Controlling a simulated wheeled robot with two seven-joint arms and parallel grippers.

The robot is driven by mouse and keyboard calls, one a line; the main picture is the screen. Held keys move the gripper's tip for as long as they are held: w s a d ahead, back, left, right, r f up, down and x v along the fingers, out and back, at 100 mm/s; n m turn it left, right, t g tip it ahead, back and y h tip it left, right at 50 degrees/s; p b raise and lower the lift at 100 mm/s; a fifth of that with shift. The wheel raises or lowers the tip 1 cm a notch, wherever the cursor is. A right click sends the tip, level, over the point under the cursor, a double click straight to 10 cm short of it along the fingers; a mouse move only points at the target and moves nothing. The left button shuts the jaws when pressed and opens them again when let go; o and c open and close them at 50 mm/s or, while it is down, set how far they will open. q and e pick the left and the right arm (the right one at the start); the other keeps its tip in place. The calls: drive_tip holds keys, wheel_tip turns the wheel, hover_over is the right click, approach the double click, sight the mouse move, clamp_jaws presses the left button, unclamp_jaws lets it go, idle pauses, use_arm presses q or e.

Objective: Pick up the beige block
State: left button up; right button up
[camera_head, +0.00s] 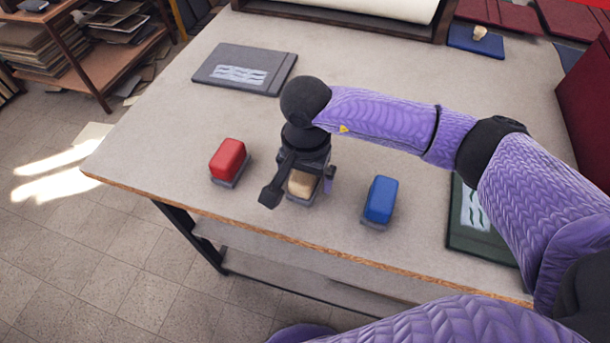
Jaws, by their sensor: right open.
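The beige block (301,184) sits on a small grey base on the table, between a red block (228,158) and a blue block (380,199). My right gripper (298,190) reaches down over the beige block from above. Its fingers are open, one to the left of the block and one to the right. The gripper body hides the block's far part, and I cannot tell whether the fingers touch it. My left gripper is not in view.
The red and blue blocks stand close on either side on the grey table (330,255). A dark grey folder (272,62) lies at the back left, a dark green one (462,240) at the right. A wooden shelf (120,70) stands at the far left. The table's front edge is near.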

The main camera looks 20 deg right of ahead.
drive_tip(key=shift+f, duration=0.2)
drive_tip(key=shift+c, duration=0.3)
clamp_jaws()
wheel_tip(320, 180, up, 9)
drive_tip(key=shift+r+p, duration=0.1)
drive_tip(key=shift+p, duration=0.8)
drive_tip(key=shift+r, duration=0.45)
